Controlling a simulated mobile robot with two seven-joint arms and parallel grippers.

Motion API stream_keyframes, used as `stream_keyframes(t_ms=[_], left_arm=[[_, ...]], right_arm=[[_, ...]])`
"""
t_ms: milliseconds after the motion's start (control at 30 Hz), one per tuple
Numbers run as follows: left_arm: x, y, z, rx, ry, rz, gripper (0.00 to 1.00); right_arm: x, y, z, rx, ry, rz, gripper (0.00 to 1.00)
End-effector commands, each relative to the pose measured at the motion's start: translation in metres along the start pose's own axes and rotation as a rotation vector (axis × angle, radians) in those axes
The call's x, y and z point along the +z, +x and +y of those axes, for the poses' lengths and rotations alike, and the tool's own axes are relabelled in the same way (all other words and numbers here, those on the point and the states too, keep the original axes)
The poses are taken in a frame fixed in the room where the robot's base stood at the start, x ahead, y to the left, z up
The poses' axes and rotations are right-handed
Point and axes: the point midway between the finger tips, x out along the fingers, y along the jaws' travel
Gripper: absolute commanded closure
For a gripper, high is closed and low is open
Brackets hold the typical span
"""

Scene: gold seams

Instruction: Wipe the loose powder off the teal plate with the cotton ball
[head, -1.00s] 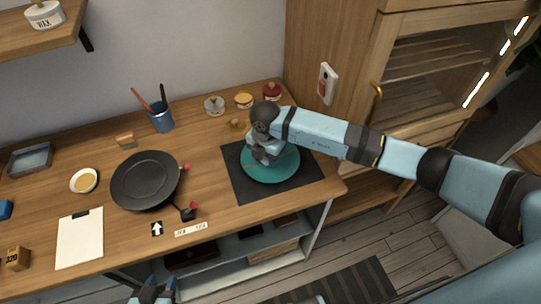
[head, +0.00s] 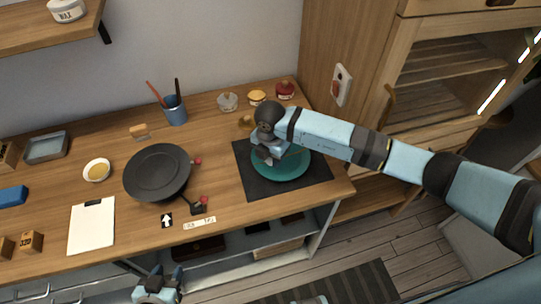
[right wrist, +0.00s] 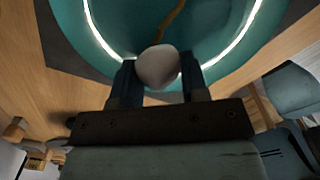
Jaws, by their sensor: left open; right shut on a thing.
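The teal plate (head: 292,171) lies on a black mat at the right of the workbench. In the right wrist view the plate (right wrist: 205,22) fills the top, with a gold-brown seam running down it and bright curved highlights near its rim. My right gripper (head: 268,158) is over the left part of the plate. It is shut on the whitish cotton ball (right wrist: 157,66), held between its fingertips over the plate. I cannot tell whether the ball touches the surface. No loose powder is clearly visible. My left gripper (head: 158,280) is open and empty, low in front of the bench.
The black mat (head: 250,185) lies under the plate. A dark round pan-like dish (head: 157,172) stands left of it. A blue cup with brushes (head: 175,110), several small jars (head: 257,97), a small bowl (head: 97,170) and a clipboard (head: 92,228) are also on the bench. A cabinet (head: 440,75) stands at the right.

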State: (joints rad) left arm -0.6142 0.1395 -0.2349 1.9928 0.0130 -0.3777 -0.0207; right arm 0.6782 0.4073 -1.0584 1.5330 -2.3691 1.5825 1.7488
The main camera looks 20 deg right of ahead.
Motion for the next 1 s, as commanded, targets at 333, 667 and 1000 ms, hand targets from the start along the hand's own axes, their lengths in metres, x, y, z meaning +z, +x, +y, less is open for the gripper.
stream_keyframes(t_ms=[333, 667, 1000], left_arm=[[-0.009, -0.005, 0.0, 0.0, 0.0, 0.005, 0.57], [-0.019, -0.013, 0.001, 0.0, 0.0, -0.003, 0.57], [-0.035, -0.023, 0.001, 0.0, 0.0, 0.002, 0.57]], right_arm=[[0.0, -0.009, 0.0, 0.0, 0.0, 0.0, 0.78], [0.001, -0.032, 0.0, 0.001, 0.0, -0.001, 0.78], [0.0, -0.056, 0.0, 0.0, 0.0, 0.0, 0.78]])
